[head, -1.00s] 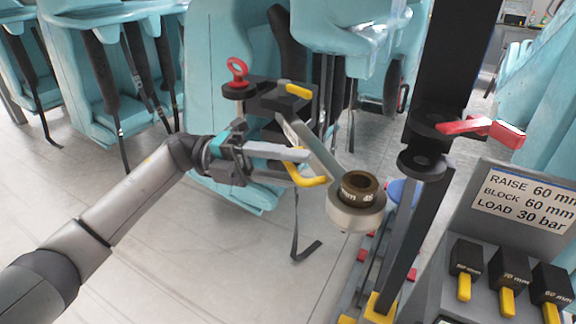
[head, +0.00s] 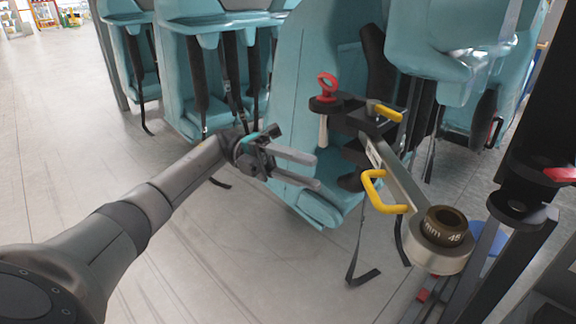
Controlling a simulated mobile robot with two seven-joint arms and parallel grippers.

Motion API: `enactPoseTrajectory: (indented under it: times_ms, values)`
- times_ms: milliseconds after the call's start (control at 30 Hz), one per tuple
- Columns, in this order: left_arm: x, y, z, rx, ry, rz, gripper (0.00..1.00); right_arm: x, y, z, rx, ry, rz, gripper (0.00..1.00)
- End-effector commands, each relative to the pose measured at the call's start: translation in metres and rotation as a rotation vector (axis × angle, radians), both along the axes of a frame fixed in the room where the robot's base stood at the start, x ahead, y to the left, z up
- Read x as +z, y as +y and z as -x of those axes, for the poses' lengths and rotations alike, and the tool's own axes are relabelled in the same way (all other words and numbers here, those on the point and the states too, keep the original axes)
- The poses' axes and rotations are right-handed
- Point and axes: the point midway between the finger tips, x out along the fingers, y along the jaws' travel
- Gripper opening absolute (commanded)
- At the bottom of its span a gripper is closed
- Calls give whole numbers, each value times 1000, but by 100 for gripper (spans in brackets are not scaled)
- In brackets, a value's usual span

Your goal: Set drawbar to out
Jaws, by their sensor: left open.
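The drawbar (head: 403,182) is a grey metal bar running from a black bracket (head: 366,120) down to the right. It ends in a round metal eye (head: 438,258) with a dark bushing (head: 446,226) marked 45 in it. A yellow loop handle (head: 374,192) stands out from the bar's left side. A red ring-topped pin (head: 327,86) is upright at the bracket's left end. My left gripper (head: 318,173) is open and empty, left of the yellow handle and apart from it. My right gripper is out of view.
Turquoise coaster seats (head: 310,60) with hanging black straps fill the back. A smaller yellow handle (head: 388,112) sits on the bracket. A black coupling post (head: 522,180) stands at the right, close to the drawbar's eye. The grey floor (head: 200,260) at front left is clear.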

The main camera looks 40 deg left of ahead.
Motion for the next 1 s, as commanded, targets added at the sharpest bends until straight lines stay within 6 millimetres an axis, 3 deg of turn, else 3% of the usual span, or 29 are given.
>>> enactPoseTrajectory:
  times_ms: [100, 333, 1000]
  values:
    - [-1, 15, -2, 3, -1, 0, 45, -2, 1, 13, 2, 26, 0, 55]
    - [-2, 29, -2, 1, -2, 1, 45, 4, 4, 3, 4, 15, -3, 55]
    - [-3, 31, -3, 3, 2, 4, 45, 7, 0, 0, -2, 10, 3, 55]
